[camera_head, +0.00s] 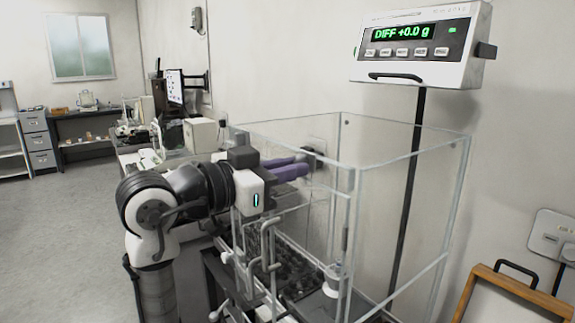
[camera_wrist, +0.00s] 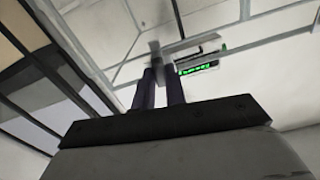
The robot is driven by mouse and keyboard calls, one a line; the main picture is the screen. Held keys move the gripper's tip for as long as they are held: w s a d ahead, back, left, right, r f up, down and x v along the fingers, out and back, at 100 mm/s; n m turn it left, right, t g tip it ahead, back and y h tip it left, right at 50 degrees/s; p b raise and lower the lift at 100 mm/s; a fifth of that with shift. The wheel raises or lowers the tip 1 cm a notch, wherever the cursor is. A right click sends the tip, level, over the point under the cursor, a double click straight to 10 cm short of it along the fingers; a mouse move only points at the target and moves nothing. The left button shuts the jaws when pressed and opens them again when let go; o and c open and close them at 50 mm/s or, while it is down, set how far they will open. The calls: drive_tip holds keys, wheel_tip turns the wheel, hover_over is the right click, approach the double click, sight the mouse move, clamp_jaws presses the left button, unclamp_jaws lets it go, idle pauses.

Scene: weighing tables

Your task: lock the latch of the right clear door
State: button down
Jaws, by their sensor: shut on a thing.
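My gripper (camera_head: 302,168), with purple fingers, reaches across the left side of the tall clear enclosure (camera_head: 412,158) in the head view. In the wrist view my gripper's fingers (camera_wrist: 160,72) are close together on a small grey piece (camera_wrist: 154,50), which looks like the latch. A short grey bar (camera_wrist: 192,44) runs to the right beside it. The clear door panels have pale frames, and a door handle (camera_head: 267,245) shows below my gripper. The fingertips' contact is too small to make out in the head view, and I cannot tell the latch's position.
A display (camera_head: 417,47) reading "DIFF +0.0 g" stands above the enclosure on a black post (camera_head: 408,195). A small white item (camera_head: 333,279) is low inside. A wooden-framed board (camera_head: 508,300) is at lower right. Open floor (camera_head: 65,240) lies left.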

drive_tip(key=shift+n, duration=0.6)
drive_tip(key=c, duration=1.4)
unclamp_jaws()
drive_tip(key=shift+c, duration=0.2)
drive_tip(key=b+v, duration=0.3)
drive_tip(key=v, duration=1.1)
